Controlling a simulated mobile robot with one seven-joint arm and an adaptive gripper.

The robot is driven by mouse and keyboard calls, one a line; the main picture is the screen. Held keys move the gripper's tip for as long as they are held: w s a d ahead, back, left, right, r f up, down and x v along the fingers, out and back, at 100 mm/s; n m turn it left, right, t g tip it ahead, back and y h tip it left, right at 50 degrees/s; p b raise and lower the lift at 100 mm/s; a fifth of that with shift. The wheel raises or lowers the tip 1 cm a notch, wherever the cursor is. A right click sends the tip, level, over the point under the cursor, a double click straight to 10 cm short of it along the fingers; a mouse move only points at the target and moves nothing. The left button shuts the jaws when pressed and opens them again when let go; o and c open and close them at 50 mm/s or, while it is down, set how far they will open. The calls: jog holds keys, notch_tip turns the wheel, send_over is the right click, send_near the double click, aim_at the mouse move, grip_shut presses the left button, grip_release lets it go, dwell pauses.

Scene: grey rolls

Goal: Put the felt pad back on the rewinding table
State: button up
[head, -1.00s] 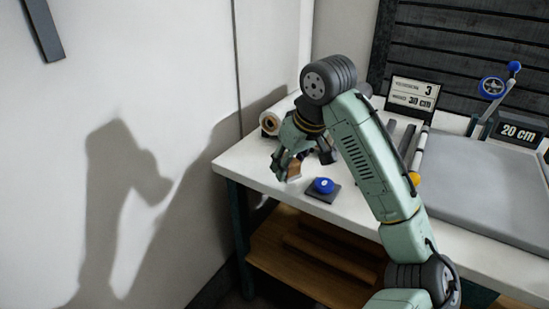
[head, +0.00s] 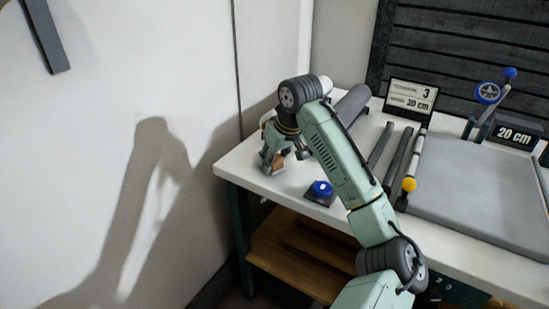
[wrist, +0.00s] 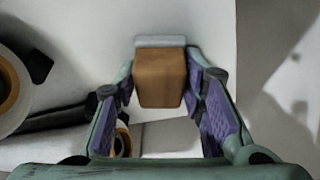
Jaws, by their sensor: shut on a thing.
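The felt pad is a brown wooden block with a pale grey felt layer at one end (wrist: 160,78). My gripper (wrist: 161,82) is shut on the block, with a purple-lined finger on either side. In the head view, my gripper (head: 274,157) is at the left end of the white rewinding table (head: 232,167), and part of the brown felt pad (head: 278,160) shows between its fingers. The felt end is low, close to the tabletop; I cannot tell whether it touches.
A blue button on a dark base (head: 321,189) is near the front edge. A grey roll (head: 353,104), dark bars (head: 380,146) and a yellow-ended rod (head: 409,184) lie farther right. A tape roll (wrist: 12,82) is beside my gripper. The wall is close at left.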

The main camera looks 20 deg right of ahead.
jog(key=shift+f, duration=0.1)
jog(key=o, duration=1.1)
jog(key=b+v, duration=0.1)
jog(key=v, duration=1.1)
